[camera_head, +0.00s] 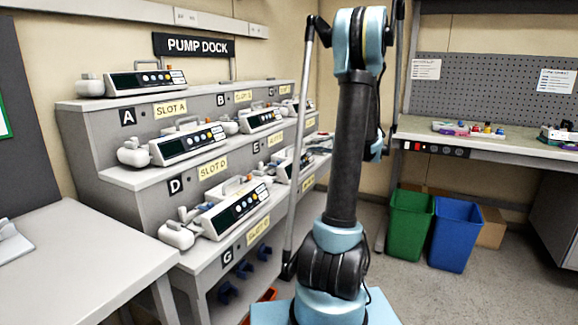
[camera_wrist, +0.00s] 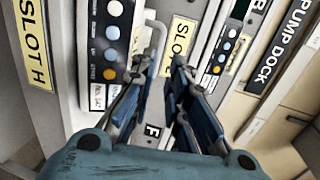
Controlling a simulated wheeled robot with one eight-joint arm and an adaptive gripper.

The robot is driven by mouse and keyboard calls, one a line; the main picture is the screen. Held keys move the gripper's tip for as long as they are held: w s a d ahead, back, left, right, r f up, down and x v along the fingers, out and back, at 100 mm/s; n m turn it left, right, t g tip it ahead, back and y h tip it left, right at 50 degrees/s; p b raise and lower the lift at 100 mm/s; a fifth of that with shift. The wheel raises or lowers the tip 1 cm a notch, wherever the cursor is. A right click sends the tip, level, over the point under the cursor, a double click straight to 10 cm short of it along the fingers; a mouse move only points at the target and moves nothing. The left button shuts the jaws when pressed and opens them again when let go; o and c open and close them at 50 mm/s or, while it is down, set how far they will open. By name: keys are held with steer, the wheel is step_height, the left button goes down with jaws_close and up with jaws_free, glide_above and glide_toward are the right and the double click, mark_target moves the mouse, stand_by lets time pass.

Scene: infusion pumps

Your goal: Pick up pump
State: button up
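In the wrist view my gripper (camera_wrist: 162,74) is open, with a gap between its two blue-padded fingers. It points at the dock's shelves, seen turned on their side. A pump with a row of round buttons (camera_wrist: 112,40) lies at the left finger. Its thin grey handle (camera_wrist: 158,42) runs close to the left fingertip; I cannot tell if they touch. Another pump (camera_wrist: 225,48) is farther right. In the head view white-and-black pumps stand on the stepped dock, among them upper (camera_head: 146,82), middle (camera_head: 187,145) and lower (camera_head: 230,209) ones. My gripper is hidden there.
The grey dock (camera_head: 90,133) has slot labels and a PUMP DOCK sign (camera_head: 193,46). A grey table (camera_head: 75,262) is at the left. Green (camera_head: 410,215) and blue (camera_head: 455,234) bins stand under a workbench (camera_head: 490,145) at the right. Floor shows around the bins.

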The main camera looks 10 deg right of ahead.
mark_target(290, 148)
steer(key=x, duration=1.1)
steer(key=shift+w+a+f, duration=0.1)
steer(key=shift+w, duration=0.1)
jaws_close()
